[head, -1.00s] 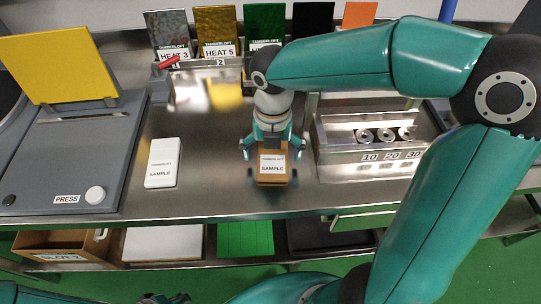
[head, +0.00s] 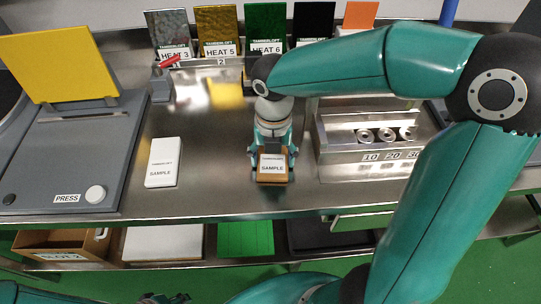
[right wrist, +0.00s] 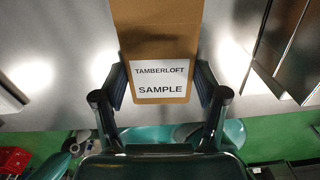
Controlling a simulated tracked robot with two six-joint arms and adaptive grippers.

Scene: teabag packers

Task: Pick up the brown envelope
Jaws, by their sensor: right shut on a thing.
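The brown envelope (head: 272,181) carries a white TAMBERLOFT SAMPLE label and is at the middle of the metal bench, near its front edge. My right gripper (head: 271,152) reaches down over it and is shut on its sides. In the right wrist view the envelope (right wrist: 155,35) lies between the two dark fingers of the right gripper (right wrist: 160,88), one at each side edge. I cannot tell whether the envelope is clear of the bench. A dark part at the bottom edge of the head view seems to be my left gripper (head: 165,298), mostly cut off.
A white SAMPLE packet (head: 163,162) lies to the left. A grey press (head: 75,150) with a yellow plate stands farther left. A metal rack with rings (head: 365,155) stands to the right. Coloured upright packs (head: 265,30) line the back. Trays (head: 165,243) sit below the bench.

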